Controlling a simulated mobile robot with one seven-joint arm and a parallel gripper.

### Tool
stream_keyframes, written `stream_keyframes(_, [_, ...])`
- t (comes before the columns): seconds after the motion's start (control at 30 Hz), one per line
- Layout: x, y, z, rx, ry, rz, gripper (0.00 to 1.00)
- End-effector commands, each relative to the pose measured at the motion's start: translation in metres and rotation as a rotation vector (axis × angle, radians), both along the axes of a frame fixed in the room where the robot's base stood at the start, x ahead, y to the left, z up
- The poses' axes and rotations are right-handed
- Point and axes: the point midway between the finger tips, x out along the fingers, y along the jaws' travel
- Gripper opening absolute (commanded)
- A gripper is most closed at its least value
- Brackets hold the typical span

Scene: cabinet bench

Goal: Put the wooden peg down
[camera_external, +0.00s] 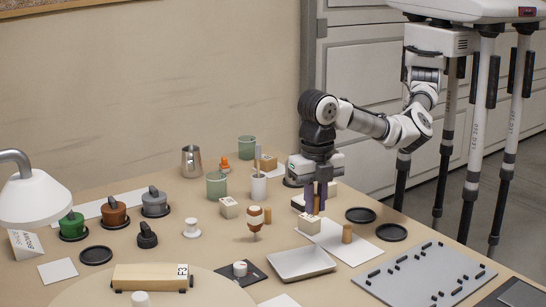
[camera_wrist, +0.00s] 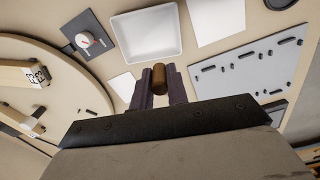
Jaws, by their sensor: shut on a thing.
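My gripper (camera_external: 316,206) points down over the right part of the table. It is shut on a wooden peg (camera_wrist: 159,76), a short brown cylinder held upright between the dark fingers. In the external view the held peg (camera_external: 316,204) shows between the fingertips, just above and behind a pale block (camera_external: 309,223). I cannot tell how far it is from the surface.
A white tray (camera_external: 300,274) lies in front of the gripper. A grey board (camera_external: 424,272) with black pegs is at the right. Two black discs (camera_external: 361,215) lie behind it. A brown-and-white top-like object (camera_external: 254,219), a white cup (camera_external: 258,186) and green pots stand to the left.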

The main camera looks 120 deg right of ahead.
Motion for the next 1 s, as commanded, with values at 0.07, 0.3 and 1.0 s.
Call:
stream_keyframes(0.07, [-0.001, 0.001, -0.02, 0.001, 0.003, 0.001, 0.0])
stream_keyframes(0.3, [-0.001, 0.0, -0.077, 0.0, 0.001, -0.002, 0.0])
stream_keyframes(1.0, [0.0, 0.0, -0.139, 0.001, -0.002, -0.002, 0.0])
